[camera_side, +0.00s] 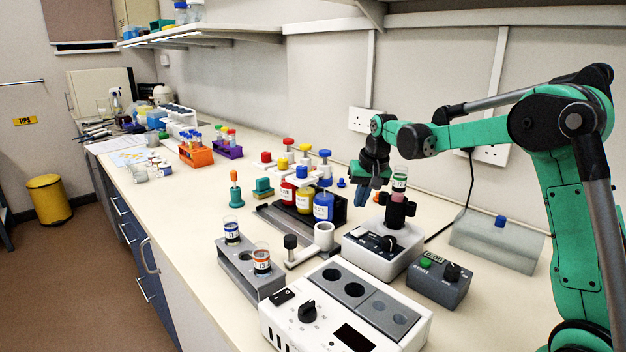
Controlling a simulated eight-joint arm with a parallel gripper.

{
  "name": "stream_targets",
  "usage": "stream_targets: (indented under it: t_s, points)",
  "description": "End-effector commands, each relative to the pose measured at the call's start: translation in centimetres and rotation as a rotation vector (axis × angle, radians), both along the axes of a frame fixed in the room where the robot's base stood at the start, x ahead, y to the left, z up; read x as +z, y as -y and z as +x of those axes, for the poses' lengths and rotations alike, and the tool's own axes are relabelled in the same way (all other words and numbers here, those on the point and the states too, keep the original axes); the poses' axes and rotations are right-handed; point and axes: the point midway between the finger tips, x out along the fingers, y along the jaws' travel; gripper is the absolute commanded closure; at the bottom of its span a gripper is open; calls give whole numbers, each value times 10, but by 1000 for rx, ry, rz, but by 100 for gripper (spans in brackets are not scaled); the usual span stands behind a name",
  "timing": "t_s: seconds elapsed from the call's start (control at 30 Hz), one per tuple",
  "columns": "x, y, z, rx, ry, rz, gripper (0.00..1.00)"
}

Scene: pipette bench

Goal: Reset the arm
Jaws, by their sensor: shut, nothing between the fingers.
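My green and black arm reaches in from the right side of the side view. My gripper (365,196) points down at the arm's far end, behind the bottle rack and left of the vial mixer. Its blue-grey fingers are together and hold nothing that I can see. The mixer (380,258) is white with a black knob, and a vial (399,181) with a green band stands upright in its black holder. The gripper is apart from that vial.
Red, yellow and blue bottles stand in a black rack (340,215). A grey block (240,275) holds two labelled vials. A white heater box (400,325) and a grey timer box (440,283) stand in front. Orange (196,156) and purple (229,152) tube racks are farther back. A wall is behind.

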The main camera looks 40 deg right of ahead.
Motion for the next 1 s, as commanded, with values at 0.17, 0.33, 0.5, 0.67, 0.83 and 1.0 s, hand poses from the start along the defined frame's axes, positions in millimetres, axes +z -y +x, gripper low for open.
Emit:
stream_targets:
  t_s: [0.17, 0.33, 0.5, 0.67, 0.83, 1.0]
  points:
    - [0, 0, 0, 0, 0, 0, 100]
    - [8, -13, -5, 33, 12, -12, 100]
    - [31, -59, -27, 153, 66, -57, 100]
    - [44, -107, -63, 296, 134, -112, 100]
    - [39, -146, -104, 442, 209, -162, 100]
    - [26, -168, -132, 545, 268, -198, 100]
